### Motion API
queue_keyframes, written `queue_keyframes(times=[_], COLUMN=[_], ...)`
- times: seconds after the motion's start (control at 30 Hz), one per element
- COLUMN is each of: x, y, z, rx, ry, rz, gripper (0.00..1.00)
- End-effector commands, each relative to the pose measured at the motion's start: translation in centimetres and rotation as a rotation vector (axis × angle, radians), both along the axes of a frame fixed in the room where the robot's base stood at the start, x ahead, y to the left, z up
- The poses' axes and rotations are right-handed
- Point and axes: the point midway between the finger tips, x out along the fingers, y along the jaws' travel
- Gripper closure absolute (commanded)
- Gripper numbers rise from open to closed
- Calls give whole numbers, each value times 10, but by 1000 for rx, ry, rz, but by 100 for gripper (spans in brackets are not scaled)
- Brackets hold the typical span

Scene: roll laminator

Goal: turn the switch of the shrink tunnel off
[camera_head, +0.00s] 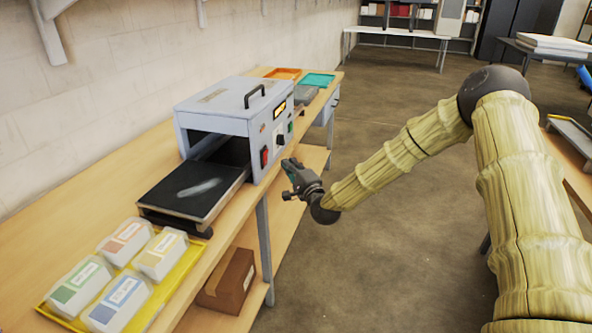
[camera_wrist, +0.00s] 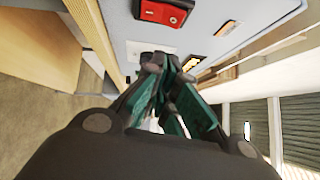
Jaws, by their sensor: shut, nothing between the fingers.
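The shrink tunnel (camera_head: 222,119) is a grey box with a black handle, standing on the wooden bench. A red switch (camera_head: 264,157) sits low on its side panel, and it also shows in the wrist view as a red rocker in a dark frame (camera_wrist: 165,12). A dark knob (camera_head: 280,136) is on a pale plate beside the switch. My gripper (camera_head: 288,166) is shut and empty, close in front of the panel. In the wrist view its fingertips (camera_wrist: 154,60) are together over the pale plate, beside the red switch. I cannot tell whether they touch the panel.
A black belt (camera_head: 195,187) extends from the tunnel's opening. A yellow tray (camera_head: 160,303) with several labelled packs lies at the near end of the bench (camera_head: 150,160). A cardboard box (camera_head: 228,280) is on the lower shelf. The floor right of the bench is clear.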

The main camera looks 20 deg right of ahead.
Motion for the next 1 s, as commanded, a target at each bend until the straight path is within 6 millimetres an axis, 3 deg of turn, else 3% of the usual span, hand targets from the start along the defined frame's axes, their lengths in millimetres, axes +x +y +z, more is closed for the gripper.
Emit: queue_keyframes(times=[0.1, 0.4, 1.0], x=[19, 35, 40], y=[5, 31, 38], z=[5, 9, 11], rx=[-2, -1, -14], ry=[-1, -1, 8], rz=[1, 1, 1], gripper=[100, 100, 100])
